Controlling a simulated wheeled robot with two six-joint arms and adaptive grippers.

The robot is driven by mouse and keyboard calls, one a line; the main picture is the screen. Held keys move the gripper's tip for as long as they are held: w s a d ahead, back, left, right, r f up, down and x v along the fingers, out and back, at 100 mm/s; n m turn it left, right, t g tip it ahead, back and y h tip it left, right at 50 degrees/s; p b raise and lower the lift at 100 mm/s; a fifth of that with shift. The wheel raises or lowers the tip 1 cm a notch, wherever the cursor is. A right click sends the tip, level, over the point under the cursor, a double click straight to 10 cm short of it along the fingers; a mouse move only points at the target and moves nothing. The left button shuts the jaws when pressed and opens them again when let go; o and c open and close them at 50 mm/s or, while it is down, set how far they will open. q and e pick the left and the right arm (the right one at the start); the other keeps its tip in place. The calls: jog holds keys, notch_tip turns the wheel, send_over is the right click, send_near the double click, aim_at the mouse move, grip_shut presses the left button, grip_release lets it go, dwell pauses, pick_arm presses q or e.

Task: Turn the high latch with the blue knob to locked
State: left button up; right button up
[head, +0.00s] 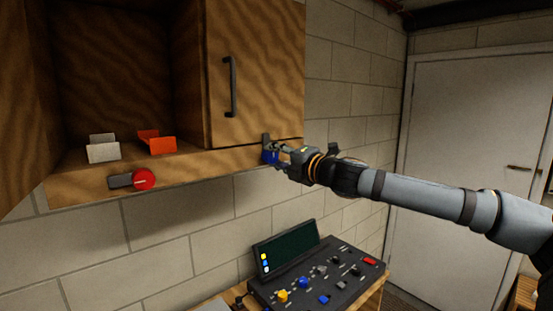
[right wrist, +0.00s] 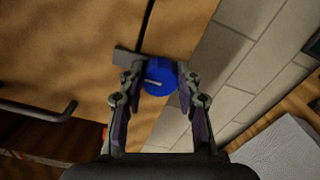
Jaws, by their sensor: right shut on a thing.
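The blue knob (head: 270,157) sits on the cabinet's lower wooden rail, under the bottom right corner of the closed right door (head: 265,80). Its dark grey latch bar (head: 266,140) points up from the knob and overlaps the door's lower edge. In the right wrist view the knob (right wrist: 160,74) shows a white mark, and the bar (right wrist: 127,56) reaches out to its left. My right gripper (head: 279,153) is shut on the blue knob, one finger on each side. My left gripper is not in view.
A red knob (head: 144,179) with a sideways grey bar sits on the rail at left, below an open compartment holding a white holder (head: 103,149) and an orange holder (head: 156,143). A black control panel (head: 318,278) stands below. A vertical door handle (head: 230,86) sticks out.

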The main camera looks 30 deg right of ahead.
jog(key=shift+a+f, duration=0.1)
jog(key=shift+f, duration=0.05)
jog(key=o, duration=1.2)
jog(key=shift+c, duration=0.2)
